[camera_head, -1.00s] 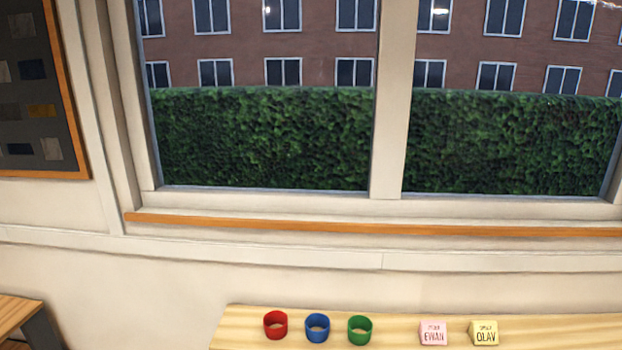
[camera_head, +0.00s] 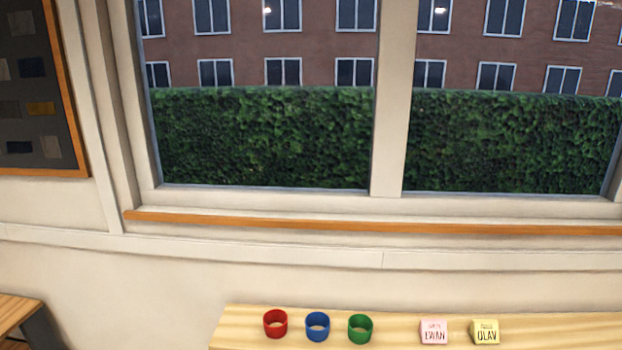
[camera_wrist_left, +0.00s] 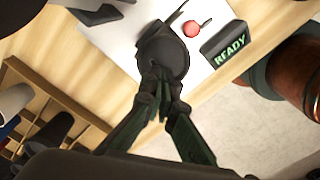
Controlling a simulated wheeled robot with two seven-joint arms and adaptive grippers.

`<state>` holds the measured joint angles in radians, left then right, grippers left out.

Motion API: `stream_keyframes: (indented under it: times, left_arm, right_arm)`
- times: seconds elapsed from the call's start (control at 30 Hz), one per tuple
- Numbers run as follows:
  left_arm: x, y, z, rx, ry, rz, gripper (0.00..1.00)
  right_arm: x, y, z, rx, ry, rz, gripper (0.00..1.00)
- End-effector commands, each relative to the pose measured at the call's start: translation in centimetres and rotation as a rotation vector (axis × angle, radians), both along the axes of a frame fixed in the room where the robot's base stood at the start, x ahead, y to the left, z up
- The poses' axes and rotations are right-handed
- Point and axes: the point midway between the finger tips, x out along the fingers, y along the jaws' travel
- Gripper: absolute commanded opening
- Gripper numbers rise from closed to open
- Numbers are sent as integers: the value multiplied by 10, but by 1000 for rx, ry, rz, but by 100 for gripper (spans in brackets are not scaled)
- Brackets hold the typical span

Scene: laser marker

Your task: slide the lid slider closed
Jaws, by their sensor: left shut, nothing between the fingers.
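In the left wrist view, a white machine (camera_wrist_left: 110,38) stands on a wooden surface, with a dark round part (camera_wrist_left: 165,58), a reddish round knob (camera_wrist_left: 190,28) and a dark display (camera_wrist_left: 225,45) reading READY. I cannot tell for certain which part is the lid slider. My left gripper (camera_wrist_left: 166,92) is shut and empty, its dark fingertips at the near edge of the dark round part. Whether they touch it, I cannot tell. The head view shows neither the machine nor my grippers.
A wooden compartment tray (camera_wrist_left: 75,107) holds dark and grey items at left in the wrist view. A brown, dark-banded round object (camera_wrist_left: 295,70) is at right. In the head view, red (camera_head: 275,325), blue (camera_head: 317,327) and green (camera_head: 360,330) rings and two name blocks sit on a far table.

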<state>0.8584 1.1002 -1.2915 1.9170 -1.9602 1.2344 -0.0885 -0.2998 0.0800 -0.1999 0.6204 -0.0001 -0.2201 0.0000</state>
Motion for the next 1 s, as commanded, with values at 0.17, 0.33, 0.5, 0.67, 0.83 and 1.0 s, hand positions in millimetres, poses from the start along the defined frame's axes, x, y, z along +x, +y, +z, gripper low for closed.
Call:
stream_keyframes:
  times: [0.17,0.33,0.5,0.67,0.83,1.0]
  left_arm:
    - [0,0,-3,0,0,0,0]
    - [0,0,-6,0,0,0,0]
    - [0,0,-8,0,0,0,0]
    - [0,0,-10,0,0,0,0]
    - [0,0,-13,0,0,0,0]
    - [0,0,-12,0,0,0,0]
  right_arm:
    - [0,0,-3,0,0,0,40]
    - [0,0,-5,0,1,0,40]
    - [-1,0,-8,0,1,0,40]
    - [-1,0,-10,0,1,0,40]
    - [-1,0,-12,0,1,0,40]
    - [-1,0,-11,0,1,0,40]
